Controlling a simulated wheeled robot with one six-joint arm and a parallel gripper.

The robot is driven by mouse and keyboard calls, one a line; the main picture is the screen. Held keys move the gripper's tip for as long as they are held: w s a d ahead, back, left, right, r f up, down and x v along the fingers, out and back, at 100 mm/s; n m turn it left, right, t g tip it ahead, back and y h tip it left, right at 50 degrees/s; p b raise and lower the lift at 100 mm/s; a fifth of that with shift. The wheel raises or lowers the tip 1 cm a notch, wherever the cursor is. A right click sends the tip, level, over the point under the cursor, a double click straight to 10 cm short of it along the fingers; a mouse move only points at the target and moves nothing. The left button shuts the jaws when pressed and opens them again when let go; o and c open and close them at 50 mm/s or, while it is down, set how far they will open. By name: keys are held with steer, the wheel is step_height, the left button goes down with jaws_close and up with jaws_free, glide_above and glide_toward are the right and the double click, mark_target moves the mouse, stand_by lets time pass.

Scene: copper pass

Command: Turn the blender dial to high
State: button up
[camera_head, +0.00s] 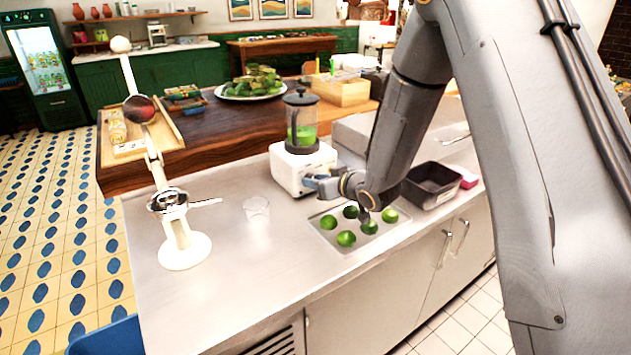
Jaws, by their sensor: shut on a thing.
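The blender (296,166) stands on the steel counter, with a white base and a clear jar (302,120) holding something green under a dark lid. My gripper (314,182) reaches in from the right, level with the front of the blender base. It is shut at the place where the dial would be. The dial itself is hidden by the gripper, and its setting cannot be read.
A shallow tray (327,243) with several limes sits just below my gripper. A dark bin (432,184) stands to the right. A clear cup (256,210) and a white citrus press (185,250) stand left. The counter (240,290) is bare at front left.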

steer(key=m+y, duration=0.1)
steer(key=m+g+y+p, duration=0.1)
steer(key=m, duration=0.1)
steer(key=shift+w+d+f, duration=0.1)
steer(key=shift+d, duration=0.1)
steer(key=shift+m+y, duration=0.9)
steer(key=shift+m, duration=0.5)
steer(key=shift+w+g, duration=0.1)
steer(key=shift+g, duration=0.2)
steer(key=o, duration=1)
steer(key=shift+d, duration=0.1)
steer(key=shift+b+v, duration=0.8)
steer(key=shift+v, duration=3.05)
steer(key=shift+o, duration=0.2)
